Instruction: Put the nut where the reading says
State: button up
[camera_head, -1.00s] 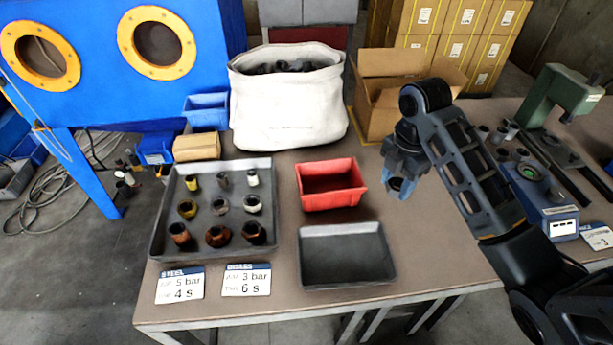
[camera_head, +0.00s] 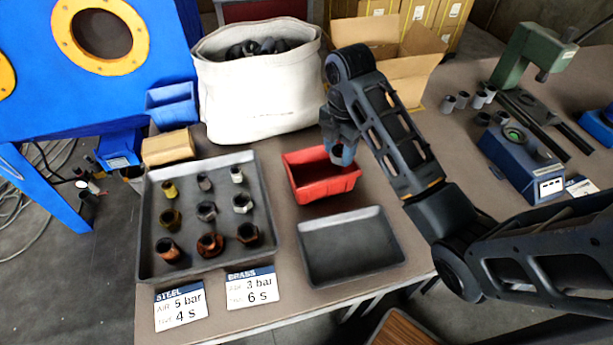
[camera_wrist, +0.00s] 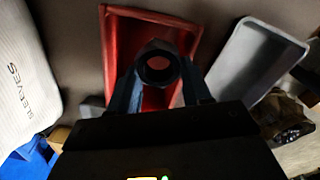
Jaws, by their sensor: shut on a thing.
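My gripper (camera_head: 342,150) is shut on a dark ring-shaped nut (camera_wrist: 159,66), which shows end-on between the two fingers in the wrist view. In the head view the gripper hangs over the right rear part of the red bin (camera_head: 310,187), and the nut is mostly hidden by the fingers. In the wrist view the red bin (camera_wrist: 118,55) lies beyond and below the nut. The empty dark grey tray (camera_head: 350,245) is in front of the bin. The blue device (camera_head: 519,160) with a small round window stands at the right; I cannot read its display.
A large grey tray (camera_head: 147,230) at the left holds several fittings in rows. STEEL (camera_head: 181,306) and BRASS (camera_head: 251,287) cards lie in front. A white sack (camera_head: 255,100) and a cardboard box (camera_head: 405,70) stand behind. A green press (camera_head: 520,60) stands at the right.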

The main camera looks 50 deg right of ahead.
jog(key=shift+w+a+f, duration=0.1)
jog(key=shift+a+f, duration=0.3)
jog(key=w+a+f+b, duration=0.4)
jog(key=b, duration=0.1)
jog(key=shift+w+a, duration=0.15)
jog(key=shift+w, duration=0.1)
jog(key=shift+w+a+f+b, duration=0.1)
jog(key=shift+w+a+b, duration=0.05)
jog(key=shift+b, duration=0.15)
jog(key=shift+f, duration=1.95)
jog(key=shift+a+f, duration=0.1)
jog(key=shift+f, duration=0.25)
jog(key=o, duration=1)
